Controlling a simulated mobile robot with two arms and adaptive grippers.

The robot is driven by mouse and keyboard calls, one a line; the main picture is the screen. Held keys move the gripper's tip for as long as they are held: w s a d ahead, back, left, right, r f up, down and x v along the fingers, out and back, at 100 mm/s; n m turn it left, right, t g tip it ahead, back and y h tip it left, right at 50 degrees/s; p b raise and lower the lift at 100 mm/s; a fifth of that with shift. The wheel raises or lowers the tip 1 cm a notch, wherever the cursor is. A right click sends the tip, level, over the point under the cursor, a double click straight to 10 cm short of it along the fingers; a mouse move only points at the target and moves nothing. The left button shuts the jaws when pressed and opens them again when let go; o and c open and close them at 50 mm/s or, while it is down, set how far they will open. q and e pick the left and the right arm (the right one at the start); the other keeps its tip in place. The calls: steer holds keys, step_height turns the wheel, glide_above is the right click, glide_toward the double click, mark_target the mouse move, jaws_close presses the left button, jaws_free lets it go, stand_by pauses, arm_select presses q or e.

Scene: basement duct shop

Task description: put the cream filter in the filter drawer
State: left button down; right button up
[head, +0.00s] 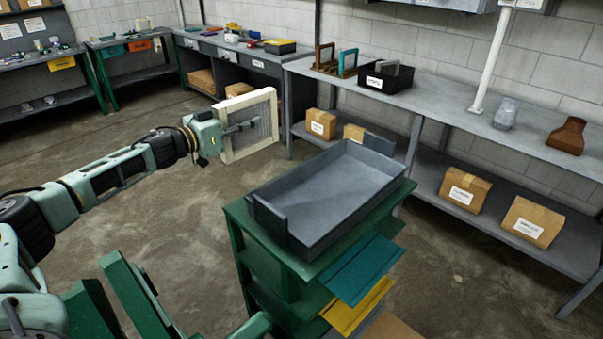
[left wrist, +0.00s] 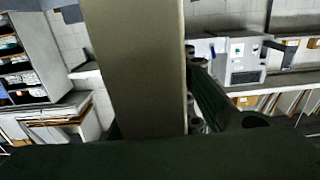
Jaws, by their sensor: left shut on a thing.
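My left gripper (head: 240,127) is shut on the cream filter (head: 226,148), a square cream frame around a grey pleated or mesh face. It holds the filter upright, in the air left of the green cart and clear of it. In the left wrist view, a broad beige upright band, seemingly the filter's edge (left wrist: 135,70), fills the middle. Nothing is labelled as the filter drawer; an open grey tray-like drawer (head: 325,190) with raised end plates lies on the cart and looks empty. My right gripper is not in view.
The green cart (head: 238,212) has teal (head: 362,268) and yellow (head: 357,306) panels sticking out on its right. A grey bench (head: 440,98) along the wall holds a black bin (head: 387,78), with cardboard boxes (head: 465,190) below. The floor left of the cart is open.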

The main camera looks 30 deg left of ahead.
arm_select(q)
steer(key=d+f, duration=0.3)
steer(key=d+f+p, duration=0.1)
steer(key=d+f, duration=0.5)
steer(key=shift+w+p, duration=0.3)
steer(key=shift+p, duration=0.1)
steer(key=shift+f, duration=0.15)
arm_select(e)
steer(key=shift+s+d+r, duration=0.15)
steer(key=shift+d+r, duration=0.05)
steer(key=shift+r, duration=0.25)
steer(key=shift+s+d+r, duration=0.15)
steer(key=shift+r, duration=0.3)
arm_select(q)
steer(key=c, duration=1.5)
jaws_free()
steer(key=shift+f, duration=0.1)
steer(key=shift+c, duration=0.2)
steer(key=shift+o, duration=0.3)
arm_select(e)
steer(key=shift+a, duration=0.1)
